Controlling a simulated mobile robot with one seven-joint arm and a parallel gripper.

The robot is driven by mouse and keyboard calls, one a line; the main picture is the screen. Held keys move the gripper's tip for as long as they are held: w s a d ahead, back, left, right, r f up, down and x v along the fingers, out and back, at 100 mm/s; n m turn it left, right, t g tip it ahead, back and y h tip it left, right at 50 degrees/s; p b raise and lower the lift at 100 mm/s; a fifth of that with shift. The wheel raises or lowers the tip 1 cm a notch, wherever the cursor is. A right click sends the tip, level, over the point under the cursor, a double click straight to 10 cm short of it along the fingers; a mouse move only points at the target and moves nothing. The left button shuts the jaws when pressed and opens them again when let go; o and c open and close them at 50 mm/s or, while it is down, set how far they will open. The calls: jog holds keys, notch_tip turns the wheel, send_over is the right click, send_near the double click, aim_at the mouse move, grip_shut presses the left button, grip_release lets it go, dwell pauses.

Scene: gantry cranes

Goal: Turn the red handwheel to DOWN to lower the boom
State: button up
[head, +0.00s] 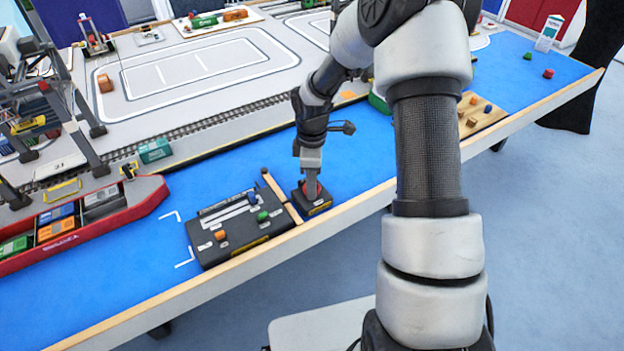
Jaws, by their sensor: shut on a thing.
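My gripper (312,185) points down at a small dark box (318,208) with a yellow label strip, near the front edge of the blue table. It is shut on the red handwheel (309,192), which sits on top of that box. The fingers cover much of the wheel, and its pointer and the DOWN mark are too small or hidden to read. The boom is not clearly told apart among the grey crane frame (62,95) at the left.
A dark control panel (205,250) with orange and green knobs lies just left of the wheel box, past a wooden strip (282,198). A red ship (120,205) with coloured containers is at the left. A wooden board (490,115) with small pieces is at the right.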

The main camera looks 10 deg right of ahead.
dwell(0.4)
jog(key=o, duration=1)
jog(key=shift+o, duration=0.2)
notch_tip(320, 180, up, 18)
jog(key=p, duration=0.2)
jog(key=shift+f, duration=0.25)
